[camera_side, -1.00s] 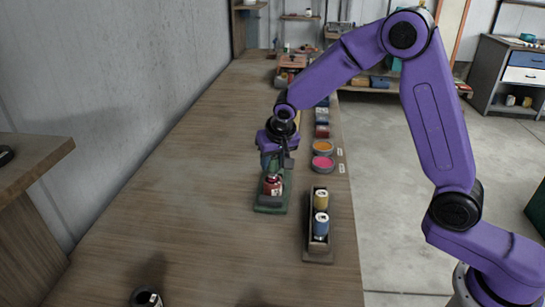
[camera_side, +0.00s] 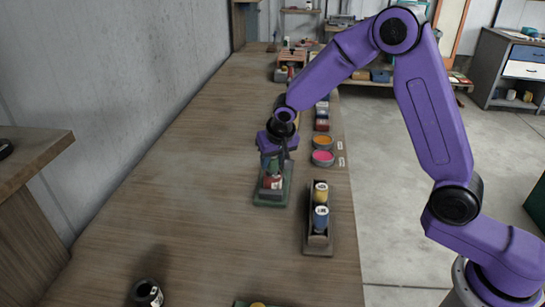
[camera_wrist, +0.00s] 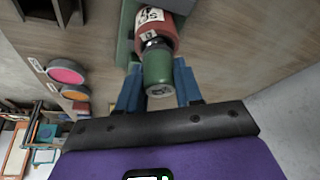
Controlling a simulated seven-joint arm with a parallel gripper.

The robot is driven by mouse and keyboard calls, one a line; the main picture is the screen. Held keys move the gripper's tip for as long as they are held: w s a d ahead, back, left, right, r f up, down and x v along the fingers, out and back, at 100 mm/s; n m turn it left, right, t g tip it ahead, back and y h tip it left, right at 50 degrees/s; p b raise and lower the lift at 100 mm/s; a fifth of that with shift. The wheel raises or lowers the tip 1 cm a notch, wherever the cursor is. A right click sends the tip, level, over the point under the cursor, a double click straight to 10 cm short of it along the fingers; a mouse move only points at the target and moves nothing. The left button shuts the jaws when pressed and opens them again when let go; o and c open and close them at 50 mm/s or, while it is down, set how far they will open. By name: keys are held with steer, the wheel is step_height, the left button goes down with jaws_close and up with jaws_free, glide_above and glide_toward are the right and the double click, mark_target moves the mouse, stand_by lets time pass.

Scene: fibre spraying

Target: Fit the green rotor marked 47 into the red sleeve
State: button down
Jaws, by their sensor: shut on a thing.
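The red sleeve (camera_side: 272,182) stands upright in a green holder (camera_side: 265,198) on the bench. It also shows in the wrist view (camera_wrist: 160,28), with a white label. My gripper (camera_side: 272,162) is directly above the sleeve, its fingers pointing down. In the wrist view its blue fingers (camera_wrist: 158,92) are shut on the green rotor (camera_wrist: 158,68). The rotor's dark far end with a small white label is at the sleeve's mouth, in line with it. I cannot tell how far it is inside. The number on the rotor is not readable.
A tray (camera_side: 318,247) with a yellow and a blue cylinder stands to the right. Orange (camera_side: 322,142) and pink (camera_side: 322,158) round dishes are behind it. A dark cylinder (camera_side: 146,293) stands at the front left. The bench left of the holder is clear.

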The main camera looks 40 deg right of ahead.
steer(key=shift+f, duration=0.35)
steer(key=c, duration=0.7)
jaws_free()
steer(key=shift+o, duration=0.2)
steer(key=v, duration=1.7)
steer(key=shift+r, duration=0.15)
steer(key=shift+s+a, duration=0.1)
steer(key=shift+s, duration=0.1)
steer(key=s+d+f+n+g, duration=0.1)
steer(key=s+n, duration=0.4)
steer(key=s, duration=0.5)
steer(key=s+d+f+n+g+y, duration=0.1)
steer(key=s+d+f+n, duration=0.2)
steer(key=s, duration=0.8)
steer(key=s+d+f+n+g, duration=0.2)
steer(key=s+d+f+n, duration=0.1)
steer(key=s+n, duration=0.4)
steer(key=s, duration=0.3)
steer(key=shift+s+f+n+y, duration=0.2)
steer(key=shift+f+n+y, duration=0.1)
steer(key=shift+f, duration=0.1)
